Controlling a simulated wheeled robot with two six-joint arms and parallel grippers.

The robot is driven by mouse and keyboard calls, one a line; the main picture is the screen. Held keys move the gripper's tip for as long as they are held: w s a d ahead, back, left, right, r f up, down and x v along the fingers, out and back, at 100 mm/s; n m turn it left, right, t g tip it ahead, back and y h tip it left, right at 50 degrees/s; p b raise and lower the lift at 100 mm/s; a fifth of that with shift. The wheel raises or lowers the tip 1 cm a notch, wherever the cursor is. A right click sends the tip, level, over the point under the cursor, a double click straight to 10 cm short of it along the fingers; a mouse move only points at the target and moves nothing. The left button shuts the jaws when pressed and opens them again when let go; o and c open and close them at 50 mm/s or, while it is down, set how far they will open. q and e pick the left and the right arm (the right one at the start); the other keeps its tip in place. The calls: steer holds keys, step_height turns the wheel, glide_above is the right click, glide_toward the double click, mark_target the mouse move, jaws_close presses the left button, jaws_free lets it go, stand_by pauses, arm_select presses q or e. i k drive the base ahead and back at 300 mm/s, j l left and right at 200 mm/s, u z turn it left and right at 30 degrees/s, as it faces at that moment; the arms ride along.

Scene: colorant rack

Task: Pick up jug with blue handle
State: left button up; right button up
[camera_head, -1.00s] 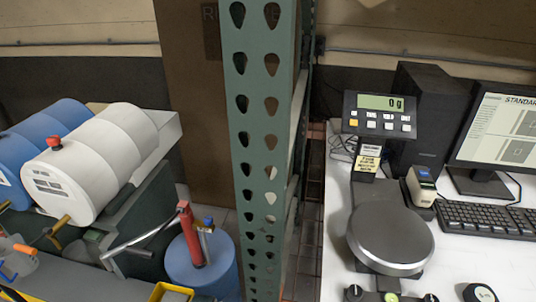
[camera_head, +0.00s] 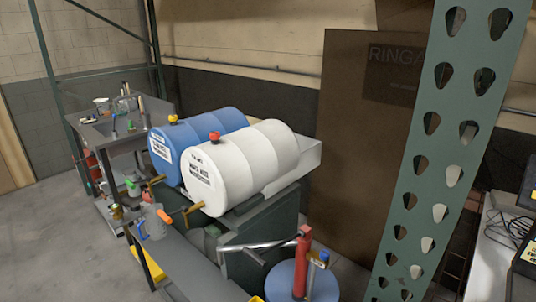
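A blue handle (camera_head: 142,230) shows at the left end of the grey bench in front of the drums. It is beside a translucent grey jug (camera_head: 155,224). An orange handle (camera_head: 164,216) is close by on the right. The jugs overlap and are small, so I cannot tell exactly which body the blue handle belongs to. A green-handled item (camera_head: 131,186) stands farther back. Neither of my grippers is in view.
A white drum (camera_head: 235,170) and a blue drum (camera_head: 190,145) lie on a dark green stand. A green perforated post (camera_head: 425,170) rises at right. A blue barrel with a red pump (camera_head: 302,262) stands in front. Open floor (camera_head: 60,240) lies at left.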

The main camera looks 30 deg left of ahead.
mark_target(155, 227)
steer(key=u, duration=1.9)
steer(key=z, duration=0.5)
